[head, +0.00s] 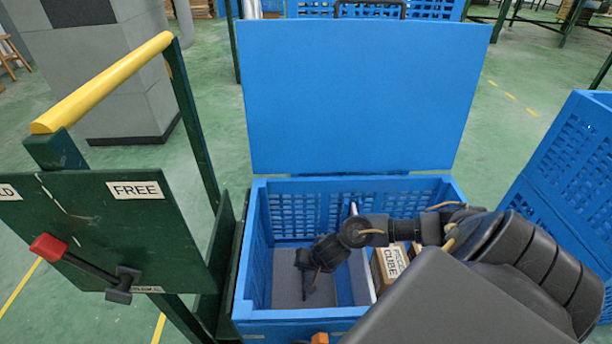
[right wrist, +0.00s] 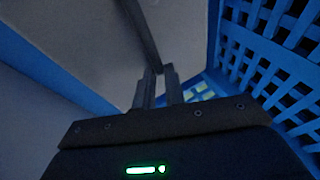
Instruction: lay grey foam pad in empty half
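An open blue crate (head: 243,255) is split by a pale upright divider (head: 363,260). The grey foam pad (head: 288,285) is low in its left half, and its grey surface fills much of the right wrist view (right wrist: 90,30). My right gripper (head: 308,292) reaches down into that half. In the right wrist view its fingers (right wrist: 159,72) are close together at the end of a dark strip that looks like the pad's edge, pinched between them. Whether the pad is fully flat is hard to tell. My left gripper is not in view.
A box labelled CUBE (head: 392,264) stands in the right half, partly hidden by my arm. The blue lid (head: 365,95) stands open behind. A green panel labelled FREE (head: 110,235) with a red-knobbed lever (head: 48,247) is at left. Another blue crate (head: 575,180) is at right.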

